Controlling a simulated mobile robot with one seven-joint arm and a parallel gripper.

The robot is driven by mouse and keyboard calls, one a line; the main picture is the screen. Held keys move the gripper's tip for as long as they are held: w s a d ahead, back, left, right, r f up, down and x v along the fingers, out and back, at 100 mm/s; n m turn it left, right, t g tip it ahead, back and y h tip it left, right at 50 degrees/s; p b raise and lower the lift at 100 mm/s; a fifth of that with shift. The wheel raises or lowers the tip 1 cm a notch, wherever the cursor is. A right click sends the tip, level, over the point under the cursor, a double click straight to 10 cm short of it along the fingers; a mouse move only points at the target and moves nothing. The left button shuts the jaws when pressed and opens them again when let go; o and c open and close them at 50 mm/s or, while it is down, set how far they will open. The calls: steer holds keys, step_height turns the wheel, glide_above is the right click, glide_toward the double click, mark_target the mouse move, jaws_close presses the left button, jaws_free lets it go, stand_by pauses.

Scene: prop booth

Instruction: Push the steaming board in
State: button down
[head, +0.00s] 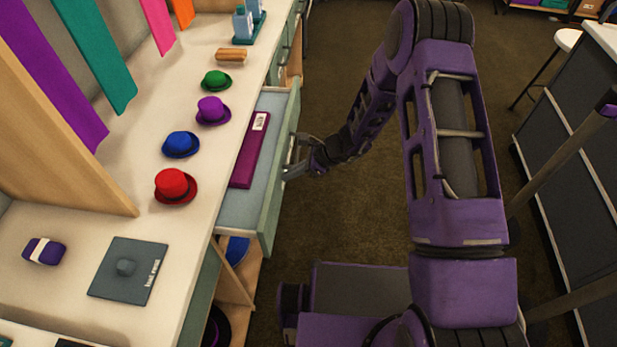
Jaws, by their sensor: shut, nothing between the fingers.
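The steaming board, seen as a pulled-out drawer-like board (258,190) with a pale blue-grey surface and a green front, sticks out from under the counter's right edge in the head view. A long magenta item (247,160) with a white label lies on it along the counter side. My gripper (289,172) is at the outer side of the green front, around the middle of its length, with its fingers shut and nothing between them. Whether the fingertips touch the front or its handle is too small to tell.
The counter (130,175) holds green, purple, blue and red hats (176,187) close to the board, and a grey mat (128,270). Below the board is an open shelf with a blue item (237,250). Dark floor (330,60) is free to the right; a dark cabinet (570,190) stands far right.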

mark_target(254, 170)
steer(key=a+b, duration=0.1)
steer(key=a, duration=0.9)
steer(key=shift+w+a+b, duration=0.15)
steer(key=shift+a+b, duration=0.25)
steer(key=shift+a, duration=0.4)
steer(key=shift+a+r, duration=0.1)
